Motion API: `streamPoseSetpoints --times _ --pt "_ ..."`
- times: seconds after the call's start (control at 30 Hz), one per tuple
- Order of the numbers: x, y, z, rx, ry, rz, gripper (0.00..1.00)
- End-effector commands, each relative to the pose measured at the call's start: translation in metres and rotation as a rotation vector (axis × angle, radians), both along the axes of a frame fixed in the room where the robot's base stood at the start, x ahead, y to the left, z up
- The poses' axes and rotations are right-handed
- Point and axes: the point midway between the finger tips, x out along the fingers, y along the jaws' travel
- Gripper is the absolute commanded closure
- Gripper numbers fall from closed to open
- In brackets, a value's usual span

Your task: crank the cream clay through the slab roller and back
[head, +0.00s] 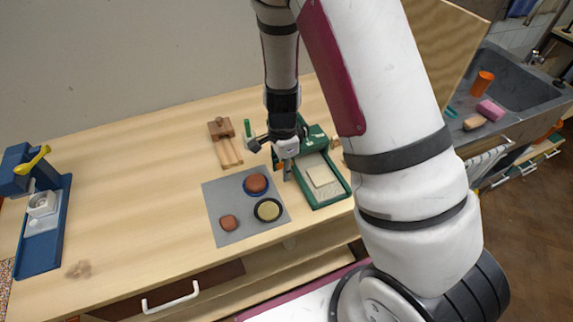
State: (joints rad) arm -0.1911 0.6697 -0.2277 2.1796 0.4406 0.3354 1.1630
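The slab roller is a green frame (331,200) with a pale bed, on the right part of the wooden table. The cream clay (322,182) lies as a flat slab on the front of its bed. An upright green peg (247,128), possibly the crank's handle, stands at the roller's left side, just left of my wrist. My gripper (287,173) points down over the roller's left side, behind and left of the clay. Its fingers are small and partly overlapped, so I cannot tell whether they are open or touch anything. My wrist hides the middle of the roller.
A grey mat (222,200) left of the roller bears a reddish disc (256,184), a dark-rimmed yellow disc (267,210) and a brown lump (229,223). A wooden device (226,142) stands behind. A blue press (45,230) stands far left.

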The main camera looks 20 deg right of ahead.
Motion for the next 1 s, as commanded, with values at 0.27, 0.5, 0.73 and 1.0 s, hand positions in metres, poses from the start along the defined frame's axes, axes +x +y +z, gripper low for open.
streamPoseSetpoints --times 0.27,0.5,0.73,1.0 --pt "0.008 0.000 0.000 0.000 0.000 0.000 0.73" --pt "0.008 0.000 0.011 0.000 -0.002 0.000 0.73" --pt "0.007 0.000 0.032 0.000 -0.002 0.001 0.73" --pt "0.007 0.000 0.057 0.000 -0.002 0.001 0.73"
